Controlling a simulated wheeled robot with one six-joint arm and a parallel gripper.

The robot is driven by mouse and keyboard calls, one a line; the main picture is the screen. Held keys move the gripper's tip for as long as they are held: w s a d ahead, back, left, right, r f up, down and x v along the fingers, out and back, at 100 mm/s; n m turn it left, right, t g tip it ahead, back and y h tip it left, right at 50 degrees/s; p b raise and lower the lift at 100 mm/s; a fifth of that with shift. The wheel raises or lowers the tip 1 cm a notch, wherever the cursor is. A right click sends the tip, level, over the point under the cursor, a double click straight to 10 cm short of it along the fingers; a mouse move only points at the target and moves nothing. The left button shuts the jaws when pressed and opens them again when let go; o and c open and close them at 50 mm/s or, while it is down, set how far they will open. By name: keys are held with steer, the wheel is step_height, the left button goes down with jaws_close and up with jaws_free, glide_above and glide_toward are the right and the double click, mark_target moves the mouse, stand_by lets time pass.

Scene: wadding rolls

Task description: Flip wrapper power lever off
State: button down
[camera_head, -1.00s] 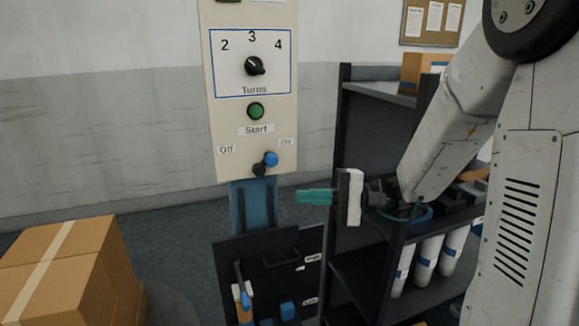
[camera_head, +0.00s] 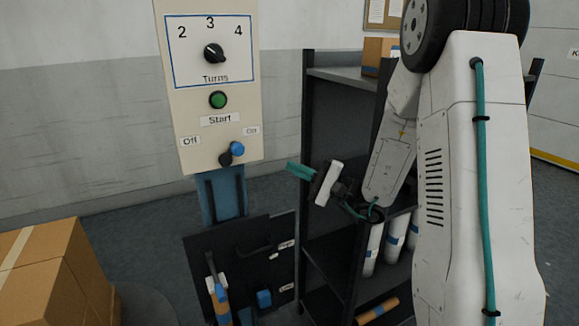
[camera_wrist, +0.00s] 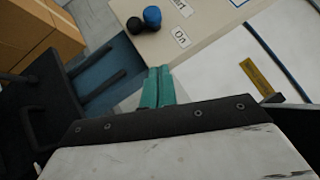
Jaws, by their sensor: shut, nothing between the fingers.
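The power lever (camera_head: 237,149) has a blue knob on a black pivot, at the bottom of the cream control panel (camera_head: 189,105). Its knob points up and right, toward the "On" label (camera_head: 251,131); the "Off" label (camera_head: 190,141) is to the left. My gripper (camera_head: 299,171) is to the right of the lever and slightly lower, apart from it. Its teal fingers are shut together and empty. In the wrist view the lever's blue knob (camera_wrist: 152,16) is beyond the fingertips (camera_wrist: 158,72), near the top edge.
Above the lever are a green start button (camera_head: 218,100) and a turns dial (camera_head: 213,53). A dark shelf rack (camera_head: 330,138) with white rolls stands behind my arm. Cardboard boxes (camera_head: 75,285) are at the lower left. A black board (camera_head: 205,262) with tools is below the panel.

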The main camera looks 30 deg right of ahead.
mark_target(232, 153)
steer(key=shift+w+a+r, duration=0.6)
steer(key=shift+w+a, duration=0.3)
steer(key=shift+a, duration=0.55)
steer(key=shift+w+a+r, duration=0.65)
steer(key=shift+w+a, duration=0.25)
steer(key=shift+a, duration=0.55)
steer(key=shift+w+a+r, duration=0.6)
steer(key=shift+w+a, duration=0.3)
steer(key=shift+a, duration=0.55)
steer(key=shift+d+r, duration=0.1)
steer(key=shift+d, duration=0.05)
